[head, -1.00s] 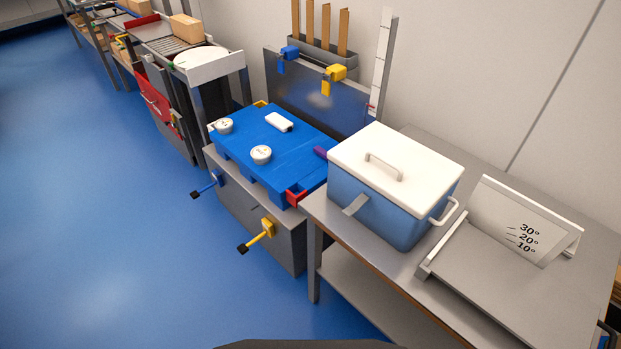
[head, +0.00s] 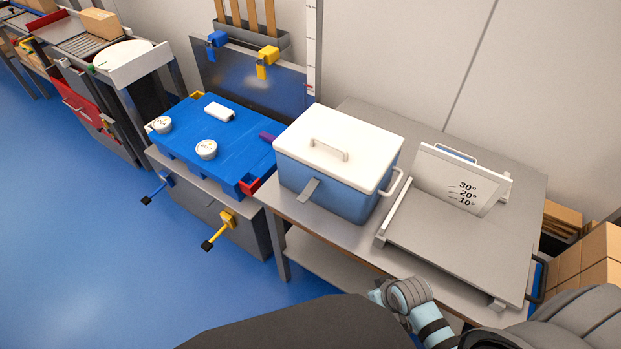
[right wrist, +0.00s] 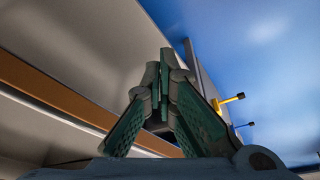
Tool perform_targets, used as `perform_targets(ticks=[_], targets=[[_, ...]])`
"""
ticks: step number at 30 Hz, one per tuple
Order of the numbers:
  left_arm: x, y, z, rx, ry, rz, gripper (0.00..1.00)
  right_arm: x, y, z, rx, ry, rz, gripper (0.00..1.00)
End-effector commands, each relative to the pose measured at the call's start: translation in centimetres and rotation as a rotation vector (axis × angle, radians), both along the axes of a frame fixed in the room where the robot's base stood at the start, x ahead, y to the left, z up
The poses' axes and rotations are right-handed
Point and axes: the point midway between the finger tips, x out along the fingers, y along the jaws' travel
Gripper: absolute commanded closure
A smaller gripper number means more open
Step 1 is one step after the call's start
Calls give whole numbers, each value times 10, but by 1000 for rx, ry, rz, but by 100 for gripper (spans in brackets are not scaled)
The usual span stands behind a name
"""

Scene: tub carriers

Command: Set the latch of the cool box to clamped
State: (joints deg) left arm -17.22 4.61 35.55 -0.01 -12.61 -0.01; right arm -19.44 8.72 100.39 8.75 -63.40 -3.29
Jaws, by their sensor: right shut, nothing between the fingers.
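The cool box (head: 345,180) stands on the grey table, blue with a white lid (head: 335,135) that sits on top with a handle. Its grey latch (head: 308,191) sits on the front face and slants outward and down from the wall, its lower end apart from the box. My right gripper (right wrist: 160,65) shows in the right wrist view, fingers closed together and empty. In the head view my right arm comes in at the bottom, and its fingers do not show there. The latch does not show in the right wrist view. My left gripper is not in view.
An angle stand (head: 455,240) with degree marks takes up the table's right part. Cardboard boxes (head: 590,255) are at the right.

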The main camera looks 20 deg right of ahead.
Motion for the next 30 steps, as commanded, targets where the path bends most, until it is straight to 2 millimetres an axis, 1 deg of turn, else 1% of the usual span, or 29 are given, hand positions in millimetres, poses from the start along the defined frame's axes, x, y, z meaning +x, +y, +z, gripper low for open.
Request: perform_targets(ticks=[1,2,3,5,6,8,9,12,15,17,26,30], targets=[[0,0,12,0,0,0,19,31,6,46,28,-53,39,100],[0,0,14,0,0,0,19,50,11,68,55,-80,70,100],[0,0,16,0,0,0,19,76,17,96,92,-121,120,100],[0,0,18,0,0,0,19,114,26,137,149,-180,205,100],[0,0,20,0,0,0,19,136,31,165,183,-220,263,100],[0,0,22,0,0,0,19,163,38,206,226,-277,352,100],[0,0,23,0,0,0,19,176,42,232,248,-311,406,100],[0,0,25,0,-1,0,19,194,50,280,286,-372,514,100],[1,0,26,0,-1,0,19,199,53,302,303,-398,566,100],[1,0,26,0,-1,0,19,200,54,305,306,-403,576,100],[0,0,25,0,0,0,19,201,55,302,308,-402,572,100],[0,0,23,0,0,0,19,207,62,292,310,-401,570,100]])
